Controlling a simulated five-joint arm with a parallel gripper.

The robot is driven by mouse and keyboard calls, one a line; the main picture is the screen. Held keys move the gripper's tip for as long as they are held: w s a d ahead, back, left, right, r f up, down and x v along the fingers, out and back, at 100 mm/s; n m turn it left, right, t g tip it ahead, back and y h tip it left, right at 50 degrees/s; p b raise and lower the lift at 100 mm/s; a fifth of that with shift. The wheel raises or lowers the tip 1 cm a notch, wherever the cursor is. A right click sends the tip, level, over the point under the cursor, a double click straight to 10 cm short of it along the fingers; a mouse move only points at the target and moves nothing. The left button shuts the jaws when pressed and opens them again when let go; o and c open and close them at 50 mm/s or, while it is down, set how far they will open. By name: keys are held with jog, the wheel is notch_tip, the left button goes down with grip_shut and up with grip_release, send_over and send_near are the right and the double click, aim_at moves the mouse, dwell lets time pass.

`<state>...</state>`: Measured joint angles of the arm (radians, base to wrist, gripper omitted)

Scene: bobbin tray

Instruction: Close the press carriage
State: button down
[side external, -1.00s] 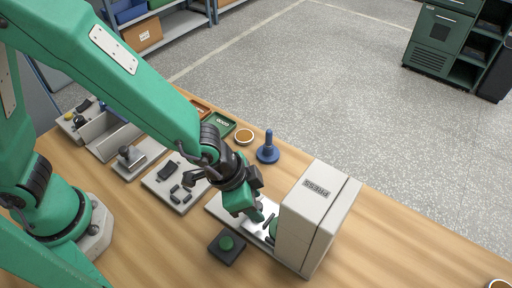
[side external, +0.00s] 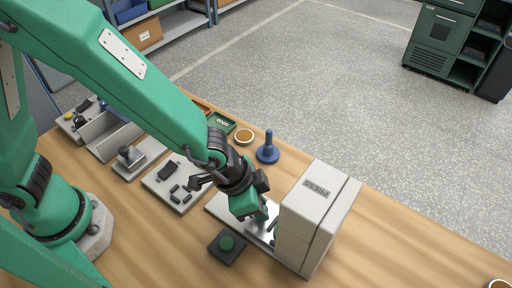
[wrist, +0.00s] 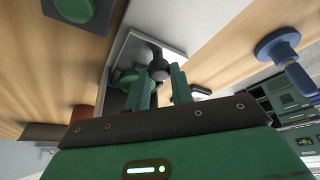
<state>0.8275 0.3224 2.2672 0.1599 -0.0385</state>
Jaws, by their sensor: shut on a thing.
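The press (side external: 318,215) is a pale grey block labelled PRESS at the right of the table in the side view. Its flat carriage plate (side external: 220,207) sticks out to the left of it, and it also shows in the wrist view (wrist: 122,50). A dark round-topped handle (wrist: 158,68) stands on the carriage. My gripper (side external: 264,214) is low over the carriage, close to the press's left face. In the wrist view its green fingers (wrist: 161,88) are on both sides of the handle, shut on it. A green round part (wrist: 125,78) shows beside the fingers.
A green button on a dark box (side external: 227,246) sits just in front of the carriage. A blue peg stand (side external: 268,152) stands behind it. A tray with dark parts (side external: 172,187) lies to the left. The table right of the press is mostly clear.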

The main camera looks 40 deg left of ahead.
jog(key=shift+d, duration=1.4)
jog(key=c, duration=1.2)
grip_release()
jog(key=shift+a+r, duration=0.15)
jog(key=shift+s+r, duration=0.1)
jog(key=shift+r, duration=0.05)
jog(key=v, duration=0.7)
jog(key=shift+a+r, duration=0.1)
